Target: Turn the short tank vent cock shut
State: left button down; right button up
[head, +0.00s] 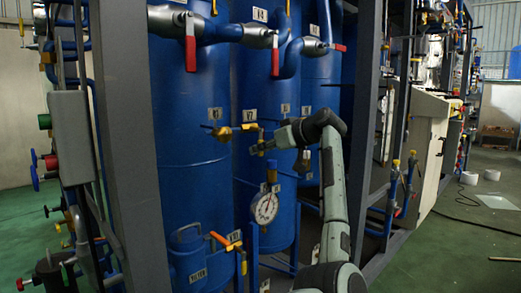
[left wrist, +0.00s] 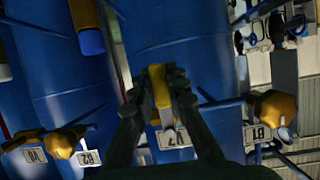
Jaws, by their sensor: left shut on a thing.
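My left gripper (head: 260,149) is at the front of the tall blue tanks, by a yellow cock under a label that looks like V7 (head: 249,116). In the left wrist view, its fingers (left wrist: 159,92) are shut on a yellow handle (left wrist: 158,82), with a label ending in 7 (left wrist: 174,138) beside it. The gripper hides part of the cock, and I cannot tell how far the handle is turned. A short blue tank (head: 188,257) stands low in front, with an orange-handled cock (head: 222,239) beside it. My right gripper is not in view.
A dial gauge (head: 265,208) is below my gripper. Another yellow cock (head: 217,131) is just left of it. Red-handled valves (head: 190,54) are above. A grey frame post (head: 130,130) stands left. Open green floor (head: 460,255) is at the right.

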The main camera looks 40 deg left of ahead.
pick_arm(q)
jog(key=shift+f, duration=0.1)
jog(key=c, duration=1.5)
grip_release()
jog(key=shift+d, duration=0.1)
jog(key=v, duration=1.2)
